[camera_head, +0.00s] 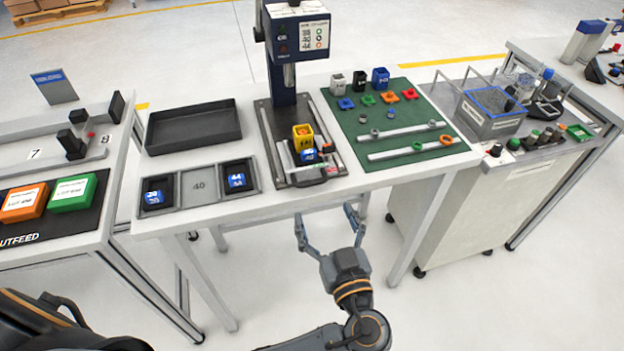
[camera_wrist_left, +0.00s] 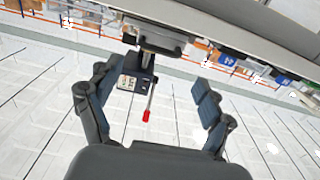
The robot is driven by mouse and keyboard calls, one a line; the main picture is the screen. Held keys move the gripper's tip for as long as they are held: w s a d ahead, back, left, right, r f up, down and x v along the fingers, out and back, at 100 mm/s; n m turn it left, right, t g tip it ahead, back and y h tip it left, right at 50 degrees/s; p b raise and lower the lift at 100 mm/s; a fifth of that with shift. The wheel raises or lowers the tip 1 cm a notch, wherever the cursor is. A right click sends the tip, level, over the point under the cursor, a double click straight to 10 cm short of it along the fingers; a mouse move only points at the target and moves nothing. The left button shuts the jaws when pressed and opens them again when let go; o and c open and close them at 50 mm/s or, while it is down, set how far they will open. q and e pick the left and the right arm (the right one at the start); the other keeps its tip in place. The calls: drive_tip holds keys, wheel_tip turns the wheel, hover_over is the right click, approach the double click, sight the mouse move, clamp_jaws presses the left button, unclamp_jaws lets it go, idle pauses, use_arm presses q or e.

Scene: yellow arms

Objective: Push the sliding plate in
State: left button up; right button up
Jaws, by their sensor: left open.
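The sliding plate (camera_head: 309,181) sits at the front end of the dark press base on the white table, near the table's front edge. A yellow block (camera_head: 303,137) and a blue block (camera_head: 309,155) stand over its rear part, so some of it is hidden. The press (camera_head: 299,45) rises behind it. My left gripper (camera_head: 326,217) is open and empty, in front of and below the table edge, apart from the plate. In the left wrist view its spread fingers (camera_wrist_left: 150,93) frame the press and a red-tipped lever (camera_wrist_left: 147,115). My right gripper is not in view.
An empty black tray (camera_head: 194,126) and a grey holder (camera_head: 198,208) with blue blocks lie left of the press. A green mat (camera_head: 425,158) with small coloured parts lies right. The table's front edge (camera_head: 250,205) and legs are close to my gripper.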

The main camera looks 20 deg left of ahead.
sight(313, 185)
use_arm(q)
drive_tip(key=p+x, duration=0.1)
drive_tip(key=x, duration=0.7)
drive_tip(key=shift+p, duration=0.35)
drive_tip(key=shift+w+a, duration=0.35)
drive_tip(key=shift+w, duration=0.15)
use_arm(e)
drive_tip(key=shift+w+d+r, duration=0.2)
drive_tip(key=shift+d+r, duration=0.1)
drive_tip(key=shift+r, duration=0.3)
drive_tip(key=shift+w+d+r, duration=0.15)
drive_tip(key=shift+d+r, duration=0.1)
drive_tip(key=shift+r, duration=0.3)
